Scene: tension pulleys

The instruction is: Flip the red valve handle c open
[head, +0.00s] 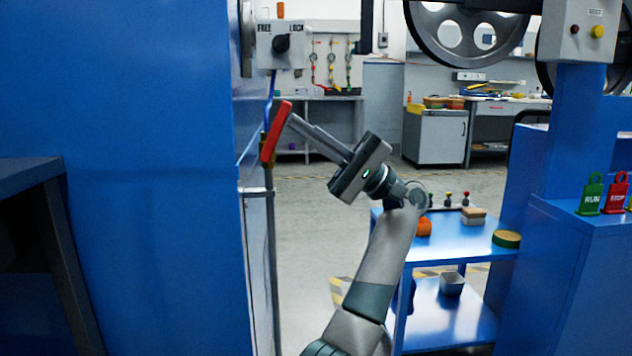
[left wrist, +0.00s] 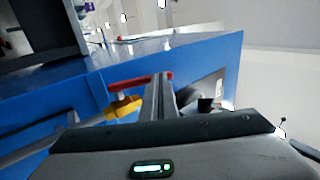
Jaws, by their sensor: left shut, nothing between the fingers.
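The red valve handle (head: 275,132) stands steeply tilted, its upper end leaning right, beside the right edge of the blue cabinet, above a thin vertical pipe. In the left wrist view the red handle (left wrist: 130,84) runs across the picture above a yellow valve part (left wrist: 123,107). My left gripper (head: 292,119) is shut and empty, with its fingertips at the handle's upper part. In the left wrist view the fingers (left wrist: 161,78) cover part of the handle near its end. I cannot tell whether they touch it. No letter shows on the handle. My right gripper is not in view.
A blue cabinet (head: 150,180) fills the left side. A FREE/LOCK switch box (head: 281,45) sits above the handle. A blue cart (head: 460,238) with small items stands right of my arm. Large wheels (head: 470,30) are at the upper right. Open floor lies behind.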

